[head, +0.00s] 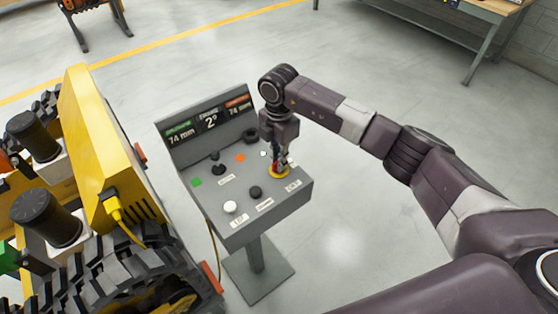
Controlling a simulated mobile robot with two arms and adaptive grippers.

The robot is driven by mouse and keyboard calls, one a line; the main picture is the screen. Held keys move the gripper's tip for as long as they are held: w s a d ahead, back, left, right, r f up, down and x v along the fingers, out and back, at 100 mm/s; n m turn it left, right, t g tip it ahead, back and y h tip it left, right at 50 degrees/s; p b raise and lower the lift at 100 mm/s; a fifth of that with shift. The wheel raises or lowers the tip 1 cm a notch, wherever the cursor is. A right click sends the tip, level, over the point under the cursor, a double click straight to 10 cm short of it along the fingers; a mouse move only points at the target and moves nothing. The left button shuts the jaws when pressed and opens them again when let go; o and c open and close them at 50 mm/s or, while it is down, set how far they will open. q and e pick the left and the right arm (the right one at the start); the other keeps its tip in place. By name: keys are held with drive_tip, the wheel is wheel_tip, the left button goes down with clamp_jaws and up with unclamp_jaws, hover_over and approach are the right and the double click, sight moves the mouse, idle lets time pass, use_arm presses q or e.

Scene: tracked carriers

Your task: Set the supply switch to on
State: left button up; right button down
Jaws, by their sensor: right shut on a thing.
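A grey control console (265,213) on a pedestal stands in the middle of the head view. My right gripper (278,166) points down at the right part of its sloping panel. It is shut on a red control with a yellow round base (279,174), which it partly hides. This looks like a red-on-yellow rotary supply switch, but its label and its setting cannot be read. My left gripper is not in view.
The panel also holds black knobs (255,192), a white button (230,207) and a display reading 74 mm and 2° (210,120). A yellow tracked carrier (95,150) stands close on the left. The floor behind the console is clear.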

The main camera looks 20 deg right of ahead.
drive_tip(key=shift+r+m, duration=0.1)
drive_tip(key=shift+m, duration=0.2)
drive_tip(key=c, duration=2)
unclamp_jaws()
drive_tip(key=shift+c, duration=0.2)
wheel_tip(320, 180, up, 12)
